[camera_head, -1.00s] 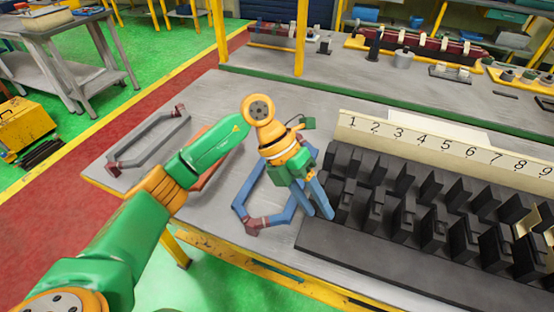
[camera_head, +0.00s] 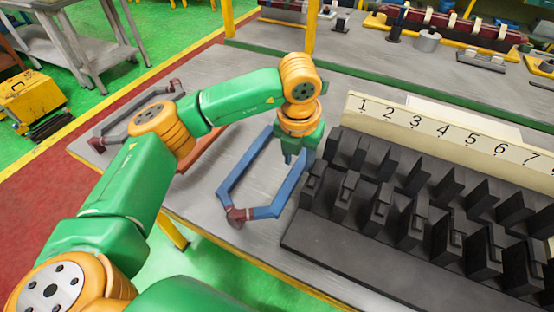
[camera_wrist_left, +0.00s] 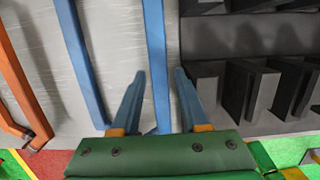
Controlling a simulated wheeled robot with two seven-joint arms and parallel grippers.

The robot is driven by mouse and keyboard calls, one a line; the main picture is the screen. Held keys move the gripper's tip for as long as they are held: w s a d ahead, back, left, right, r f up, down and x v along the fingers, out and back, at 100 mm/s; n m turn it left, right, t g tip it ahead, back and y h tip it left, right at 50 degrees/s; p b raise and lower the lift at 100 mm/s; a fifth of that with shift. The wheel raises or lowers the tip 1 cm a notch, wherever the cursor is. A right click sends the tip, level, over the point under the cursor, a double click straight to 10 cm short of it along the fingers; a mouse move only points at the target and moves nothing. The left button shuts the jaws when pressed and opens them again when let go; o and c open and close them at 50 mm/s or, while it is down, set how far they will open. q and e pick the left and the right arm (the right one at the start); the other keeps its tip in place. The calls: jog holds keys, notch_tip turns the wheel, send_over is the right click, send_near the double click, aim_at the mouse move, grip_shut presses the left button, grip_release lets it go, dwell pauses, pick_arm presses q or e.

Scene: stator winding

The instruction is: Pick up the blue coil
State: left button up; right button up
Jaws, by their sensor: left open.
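The blue coil (camera_head: 246,168) lies flat on the grey table, left of the black slotted block. It is a long six-sided loop with a dark red wrapped near end (camera_head: 237,216). My left gripper (camera_head: 289,158) points down over its far right part, and the arm hides the coil's far end. In the left wrist view the blue coil (camera_wrist_left: 158,40) has its right long side running between the two open fingers of my left gripper (camera_wrist_left: 158,72). I cannot tell whether they touch it. My right gripper is not in view.
The black slotted block (camera_head: 400,220) with a numbered strip (camera_head: 445,130) stands close on the right. An orange coil (camera_head: 203,152), partly behind my arm, and a grey coil (camera_head: 135,108) lie to the left. Bare table (camera_head: 215,62) shows behind my arm.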

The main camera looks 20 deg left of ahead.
aim_at(298, 168)
pick_arm(q)
jog(key=f, duration=0.3)
jog(key=w+f+p, duration=0.1)
jog(key=f, duration=0.1)
jog(key=shift+a+f, duration=0.1)
jog(key=shift+a, duration=0.1)
jog(key=shift+w+f, duration=0.1)
jog(key=shift+s+d, duration=0.15)
jog(key=shift+s, duration=0.05)
jog(key=shift+c, duration=1.1)
jog(key=shift+r, duration=0.2)
jog(key=c, duration=0.3)
grip_shut()
jog(key=shift+w, duration=0.1)
